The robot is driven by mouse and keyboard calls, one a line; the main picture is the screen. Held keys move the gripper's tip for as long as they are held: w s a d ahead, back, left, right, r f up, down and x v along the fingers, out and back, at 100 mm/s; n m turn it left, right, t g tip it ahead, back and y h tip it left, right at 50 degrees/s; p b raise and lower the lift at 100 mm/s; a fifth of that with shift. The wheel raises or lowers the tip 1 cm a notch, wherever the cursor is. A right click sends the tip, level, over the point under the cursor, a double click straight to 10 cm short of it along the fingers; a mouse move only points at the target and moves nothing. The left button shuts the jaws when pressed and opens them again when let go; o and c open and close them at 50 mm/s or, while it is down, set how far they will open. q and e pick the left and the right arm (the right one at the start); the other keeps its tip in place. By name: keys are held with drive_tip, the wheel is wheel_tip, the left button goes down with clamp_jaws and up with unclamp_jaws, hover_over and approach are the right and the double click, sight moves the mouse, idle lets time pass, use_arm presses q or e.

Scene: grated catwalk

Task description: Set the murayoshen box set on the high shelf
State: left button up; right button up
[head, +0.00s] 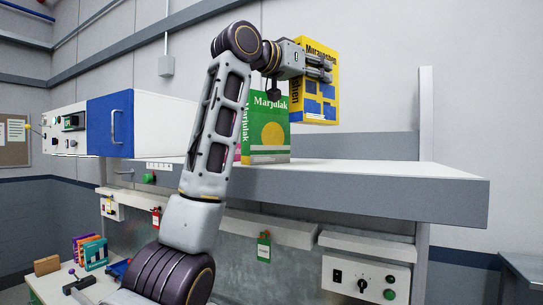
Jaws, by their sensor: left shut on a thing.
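The murayoshen box set (319,98) is yellow with blue squares and dark lettering. My left gripper (322,68) is shut on it and holds it upright in the air, above the high shelf (390,172). The shelf is a long white board with a grey front edge. The box set is up and to the right of a green Marjulak box (269,140), which stands on the shelf partly behind my left arm. My right gripper is not in view.
A pink item shows in part beside the green box. A white unit with a blue door (110,123) is at the left. The shelf is clear right of the green box, up to an upright post (426,115). Colourful boxes (92,250) stand on the lower bench.

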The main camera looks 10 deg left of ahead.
sight(316, 124)
use_arm(q)
wheel_tip(316, 124, down, 3)
drive_tip(key=shift+w+d+r, duration=0.1)
drive_tip(key=shift+f, duration=1.55)
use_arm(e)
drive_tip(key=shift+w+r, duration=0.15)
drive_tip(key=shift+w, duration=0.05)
use_arm(q)
drive_tip(key=shift+f, duration=0.1)
drive_tip(key=shift+f+p, duration=0.45)
drive_tip(key=shift+f, duration=1.5)
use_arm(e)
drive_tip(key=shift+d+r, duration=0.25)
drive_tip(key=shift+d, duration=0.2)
use_arm(q)
drive_tip(key=shift+f, duration=0.15)
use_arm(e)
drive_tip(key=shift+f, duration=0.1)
